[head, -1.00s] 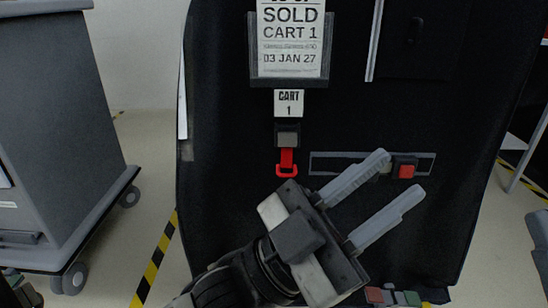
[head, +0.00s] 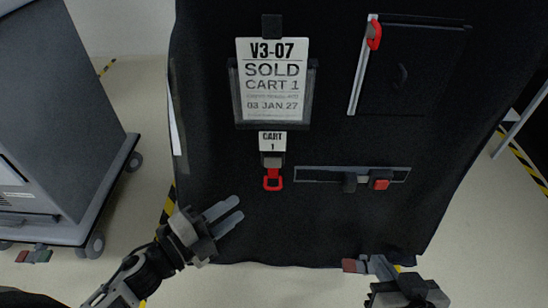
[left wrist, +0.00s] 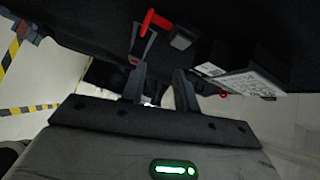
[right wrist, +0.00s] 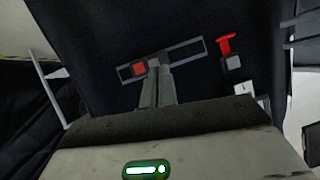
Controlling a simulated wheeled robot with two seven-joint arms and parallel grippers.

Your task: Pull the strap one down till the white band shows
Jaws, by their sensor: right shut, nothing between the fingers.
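The strap under the CART 1 tag (head: 272,141) ends in a red loop handle (head: 273,180) below a grey buckle (head: 272,160) on the black cover. The red handle (left wrist: 155,20) and buckle (left wrist: 181,38) show ahead of the fingers in the left wrist view, and the handle (right wrist: 227,45) is upper right in the right wrist view. My left gripper (head: 236,208) is below and left of the handle, apart from it; its fingers (left wrist: 160,82) are spread and empty. My right gripper (head: 372,265) is low at the right, its fingers (right wrist: 156,80) together with nothing between them.
A horizontal slotted bar (head: 320,175) with a red block (head: 380,180) is right of the strap. A SOLD card (head: 272,85) hangs above. A flap with a red pull (head: 375,36) is upper right. A grey cart (head: 60,120) stands left. Space before the cover is free.

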